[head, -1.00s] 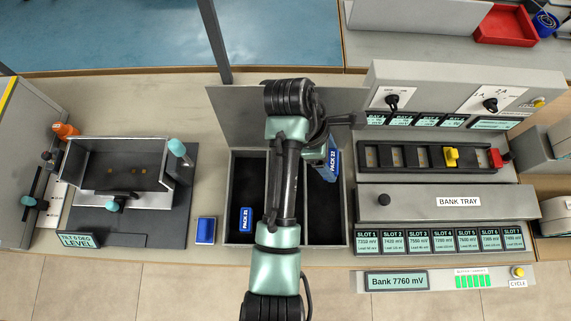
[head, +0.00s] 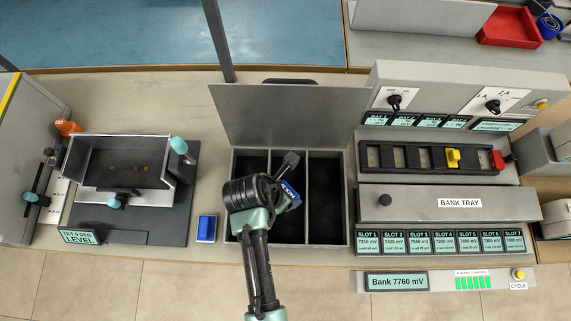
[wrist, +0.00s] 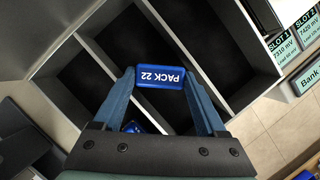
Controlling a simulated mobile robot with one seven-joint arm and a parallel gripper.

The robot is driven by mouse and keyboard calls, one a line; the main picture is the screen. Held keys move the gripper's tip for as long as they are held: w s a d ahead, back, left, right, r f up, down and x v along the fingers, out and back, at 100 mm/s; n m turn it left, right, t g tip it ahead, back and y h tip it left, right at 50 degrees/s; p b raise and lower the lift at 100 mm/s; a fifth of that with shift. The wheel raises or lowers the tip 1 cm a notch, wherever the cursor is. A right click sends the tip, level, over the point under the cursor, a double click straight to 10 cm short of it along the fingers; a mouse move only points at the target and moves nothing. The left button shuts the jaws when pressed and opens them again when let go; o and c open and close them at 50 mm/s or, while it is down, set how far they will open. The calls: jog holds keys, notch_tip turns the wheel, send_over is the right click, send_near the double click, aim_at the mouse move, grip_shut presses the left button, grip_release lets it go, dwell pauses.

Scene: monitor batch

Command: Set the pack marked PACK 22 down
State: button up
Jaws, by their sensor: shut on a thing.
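PACK 22 (wrist: 160,76), a blue block with white lettering, is between the two fingers of my gripper (wrist: 163,88) in the wrist view. My gripper is shut on it. In the head view a blue corner of the pack (head: 291,194) shows beside my wrist, in front of the three-compartment box (head: 348,200). It appears to be held over the middle compartment, but its height above the floor is hard to tell. Another blue object (wrist: 132,127) shows low between the fingers in the wrist view, partly hidden; its label cannot be read.
The box's grey lid (head: 280,115) stands open behind it. The right compartment (head: 325,200) looks empty. A blue block (head: 206,229) lies on the table left of the box.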

jog(key=shift+f, duration=1.35)
jog(key=shift+f, duration=0.15)
jog(key=o, duration=1.4)
jog(key=shift+c, duration=0.2)
jog(key=v, duration=1.2)
jog(key=shift+p, duration=0.3)
